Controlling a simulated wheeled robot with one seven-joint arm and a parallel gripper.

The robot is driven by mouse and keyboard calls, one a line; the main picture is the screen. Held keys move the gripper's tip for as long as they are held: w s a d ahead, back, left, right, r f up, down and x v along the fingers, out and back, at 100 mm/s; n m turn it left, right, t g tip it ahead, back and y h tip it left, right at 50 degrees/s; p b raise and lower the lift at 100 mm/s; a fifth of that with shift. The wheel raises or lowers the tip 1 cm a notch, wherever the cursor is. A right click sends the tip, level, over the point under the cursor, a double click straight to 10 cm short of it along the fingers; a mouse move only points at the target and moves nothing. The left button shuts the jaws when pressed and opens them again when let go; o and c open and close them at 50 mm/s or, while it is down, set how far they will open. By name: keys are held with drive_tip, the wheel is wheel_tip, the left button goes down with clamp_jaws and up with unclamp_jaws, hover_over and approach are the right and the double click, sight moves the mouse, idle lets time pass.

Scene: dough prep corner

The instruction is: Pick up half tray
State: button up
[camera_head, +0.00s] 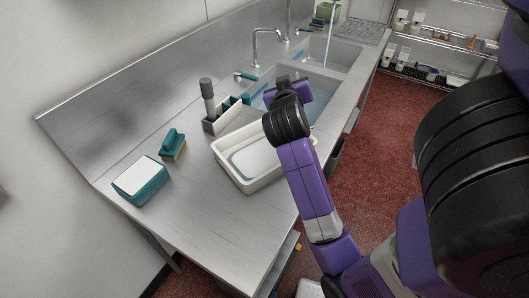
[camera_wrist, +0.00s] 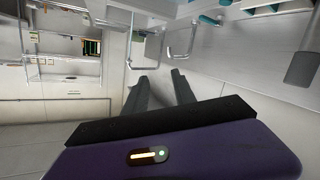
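A cream-white rectangular tub (camera_head: 228,175) stands on the steel counter, left of my forearm. A pale grey, smooth, flat-looking patch shows inside it; I cannot tell whether this is a half tray or the tub's contents. My forearm covers part of the tub's right side. My gripper's end is above the sink area, beyond the tub, and its fingers are not clear in the head view. In the wrist view my gripper (camera_wrist: 162,76) shows two dark fingers spread apart with nothing between them. No tray shows in that view.
On the counter are a teal box with a white top (camera_head: 140,181), a teal-handled brush (camera_head: 172,144) and a grey caddy (camera_head: 223,120). Taps (camera_head: 266,45) rise behind water-filled sinks. Wire shelves (camera_head: 440,45) stand at the back right.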

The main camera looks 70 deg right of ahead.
drive_tip(key=s+f+m+g+y, duration=0.6)
drive_tip(key=s+m+y, duration=0.2)
drive_tip(key=s+m, duration=0.15)
drive_tip(key=w+a+f+m+t+y, duration=0.1)
drive_tip(key=w+a+f+y, duration=0.1)
drive_tip(key=a, duration=0.2)
drive_tip(key=w+a+f+m+t+y, duration=0.1)
drive_tip(key=a+f+m+y, duration=0.1)
drive_tip(key=a, duration=0.3)
drive_tip(key=w+a+f+m+t+y, duration=0.1)
drive_tip(key=w+a+f+y, duration=0.1)
drive_tip(key=a+f+y, duration=0.1)
drive_tip(key=shift+w+a+m+y, duration=0.25)
drive_tip(key=shift+w+a+y, duration=0.1)
drive_tip(key=shift+a, duration=0.3)
drive_tip(key=shift+w+a+f, duration=0.1)
drive_tip(key=shift+w+f, duration=0.05)
drive_tip(key=shift+f, duration=0.8)
drive_tip(key=shift+w+a+f, duration=0.1)
drive_tip(key=shift+w+f, duration=0.05)
drive_tip(key=shift+f, duration=0.75)
drive_tip(key=shift+w+a+f, duration=0.1)
drive_tip(key=shift+w+f, duration=0.05)
drive_tip(key=shift+f, duration=0.8)
drive_tip(key=shift+d, duration=0.1)
drive_tip(key=shift+c, duration=0.2)
clamp_jaws()
